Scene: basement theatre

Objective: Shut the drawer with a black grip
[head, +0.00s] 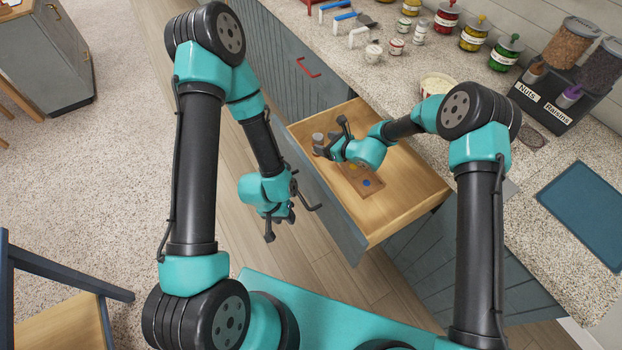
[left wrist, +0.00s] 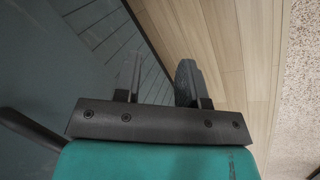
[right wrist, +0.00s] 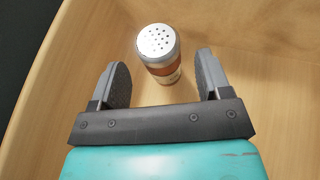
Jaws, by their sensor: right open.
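The drawer (head: 420,190) stands pulled out from the counter, its grey front facing the lower left in the head view. Its black grip (head: 313,206) shows on that front, partly behind my left wrist. My left gripper (head: 279,224) hangs just outside the front, close to the grip, with its fingers apart and nothing seen between them; its fingers also show in the left wrist view (left wrist: 160,82). My right gripper (right wrist: 162,80) is open inside the drawer, with a silver-topped shaker (right wrist: 160,58) standing upright just ahead, between its fingertips. The shaker also shows in the head view (head: 318,139).
A brown board with coloured dots (head: 352,181) lies in the drawer. A red handle (head: 308,67) marks another front farther back. Jars (head: 473,34), a dispenser (head: 556,100) and a blue mat (head: 590,213) are on the counter. A chair (head: 60,300) stands lower left.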

